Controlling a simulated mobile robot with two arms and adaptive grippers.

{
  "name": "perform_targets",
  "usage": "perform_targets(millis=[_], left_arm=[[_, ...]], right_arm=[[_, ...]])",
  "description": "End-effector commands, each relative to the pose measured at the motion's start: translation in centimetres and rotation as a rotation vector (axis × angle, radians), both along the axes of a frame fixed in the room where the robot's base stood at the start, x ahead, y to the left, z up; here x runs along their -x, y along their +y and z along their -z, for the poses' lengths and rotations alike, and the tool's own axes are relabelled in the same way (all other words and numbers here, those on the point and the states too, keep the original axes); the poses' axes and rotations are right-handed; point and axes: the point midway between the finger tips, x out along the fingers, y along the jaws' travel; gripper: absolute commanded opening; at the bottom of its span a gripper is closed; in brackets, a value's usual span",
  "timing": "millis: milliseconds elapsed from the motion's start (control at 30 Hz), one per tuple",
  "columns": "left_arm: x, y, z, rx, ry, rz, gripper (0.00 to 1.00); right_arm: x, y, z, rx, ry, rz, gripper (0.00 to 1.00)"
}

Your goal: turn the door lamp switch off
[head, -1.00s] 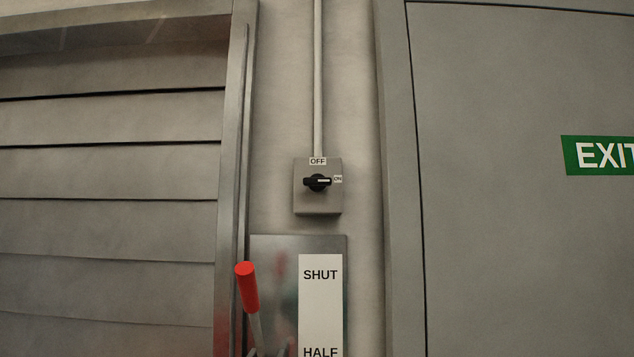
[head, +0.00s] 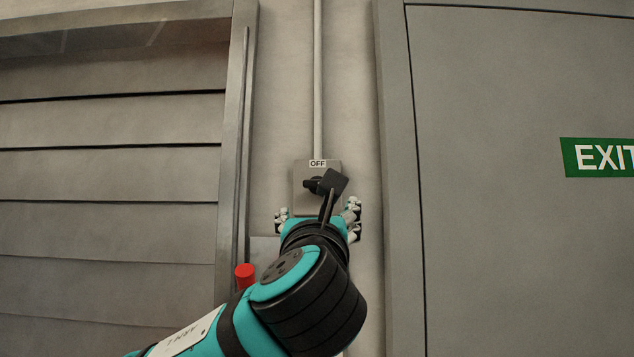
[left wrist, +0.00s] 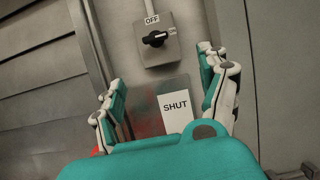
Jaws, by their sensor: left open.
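The door lamp switch is a small grey box (head: 331,167) on the wall with a black rotary knob (head: 312,185). An OFF label (head: 317,163) is above the knob. My arm partly hides the box in the head view.
A red-handled lever (head: 245,274) and a plate with a SHUT label (left wrist: 175,107) are below the switch. A louvred panel (head: 110,175) is on the left, a grey door with an EXIT sign (head: 600,157) on the right. A conduit (head: 318,80) runs up from the box.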

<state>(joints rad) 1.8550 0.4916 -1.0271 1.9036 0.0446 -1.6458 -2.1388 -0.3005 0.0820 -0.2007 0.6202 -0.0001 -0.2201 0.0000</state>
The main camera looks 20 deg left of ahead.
Motion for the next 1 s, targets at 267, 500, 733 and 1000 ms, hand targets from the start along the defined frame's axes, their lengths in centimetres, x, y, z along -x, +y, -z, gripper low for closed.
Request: perform_targets(millis=[267, 500, 733, 1000], left_arm=[[-0.9, 0.9, -2.2, -0.034, -0.012, -0.032, 0.77], [-5.3, 2.2, -4.3, -0.032, -0.012, -0.032, 0.77], [-9.8, 3.4, -6.3, -0.032, -0.013, -0.029, 0.77], [-13.7, 4.4, -7.7, -0.031, -0.013, -0.027, 0.77]], right_arm=[[0.0, 0.0, -1.0, 0.000, 0.000, 0.001, 0.55], [-0.1, 0.0, -3.4, 0.000, -0.001, 0.001, 0.55], [0.0, 0.0, -5.8, 0.000, -0.001, 0.002, 0.55], [-0.1, 0.2, -7.8, -0.002, -0.001, 0.003, 0.55]])
